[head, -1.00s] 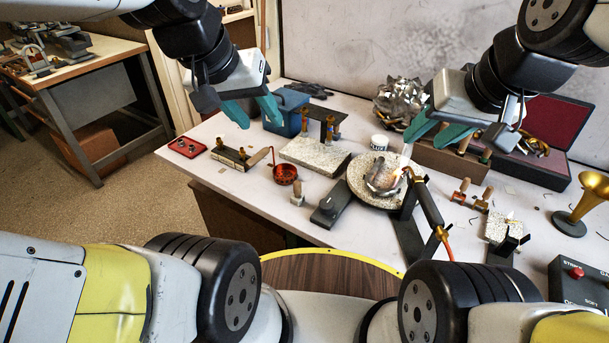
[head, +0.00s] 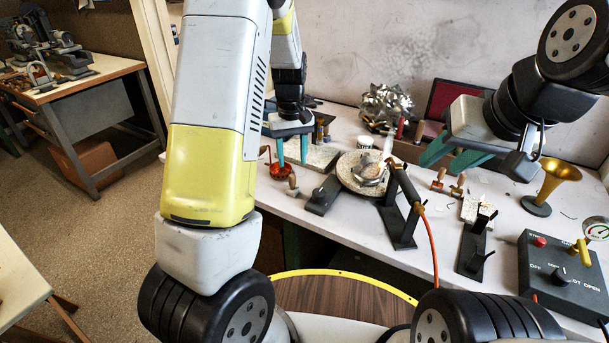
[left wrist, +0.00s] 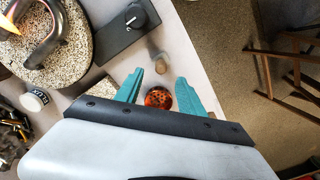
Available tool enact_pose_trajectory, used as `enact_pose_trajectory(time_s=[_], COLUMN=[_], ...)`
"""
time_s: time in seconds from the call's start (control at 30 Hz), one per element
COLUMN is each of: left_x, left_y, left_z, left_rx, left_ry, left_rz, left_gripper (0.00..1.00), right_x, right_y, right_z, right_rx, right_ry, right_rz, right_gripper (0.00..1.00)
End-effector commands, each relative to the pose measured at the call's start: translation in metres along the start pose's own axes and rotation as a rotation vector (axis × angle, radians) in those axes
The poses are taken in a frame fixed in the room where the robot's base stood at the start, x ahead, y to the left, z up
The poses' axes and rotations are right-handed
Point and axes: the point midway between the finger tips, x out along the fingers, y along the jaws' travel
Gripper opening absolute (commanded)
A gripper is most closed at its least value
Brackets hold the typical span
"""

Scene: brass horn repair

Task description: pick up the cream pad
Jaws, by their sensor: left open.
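I cannot make out a cream pad for certain in either view. My left gripper (head: 291,161) is open and points down over the red dish (head: 281,170) near the table's front edge. In the left wrist view the teal fingers of this gripper (left wrist: 160,76) stand apart, with the dish (left wrist: 158,98) showing between them. The dish looks orange-red inside with dark specks; I cannot tell what lies in it. My right gripper (head: 441,164) is open above the right part of the table, with nothing seen between its fingers.
A wooden-handled tool (head: 293,186) stands close beside the dish, near a dark box with a knob (head: 322,195). A speckled round plate (head: 346,176) bears a curved metal piece. A torch on a stand (head: 398,222), a brass horn (head: 556,180) and a control box (head: 560,280) are to the right.

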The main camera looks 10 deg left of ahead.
Motion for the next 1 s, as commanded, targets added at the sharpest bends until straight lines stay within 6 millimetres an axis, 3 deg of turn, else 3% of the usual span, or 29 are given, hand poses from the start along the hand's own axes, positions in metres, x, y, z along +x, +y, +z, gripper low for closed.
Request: enact_pose_trajectory(time_s=[0.53,0.87,1.0], left_x=[0.070,0.077,0.077], left_y=[-0.002,-0.002,-0.002], left_z=[0.001,0.001,0.001], left_rx=[-0.001,0.000,0.000], left_ry=[-0.004,-0.001,-0.001], left_rz=[-0.003,-0.001,-0.001], left_gripper=[0.46,0.46,0.19], right_x=[0.000,0.000,0.000], right_y=[0.000,0.000,0.000], right_z=[0.000,0.000,0.000], right_rx=[0.000,0.000,0.000], right_ry=[0.000,0.000,0.000], right_rz=[0.000,0.000,0.000], right_gripper=[0.39,0.39,0.39])
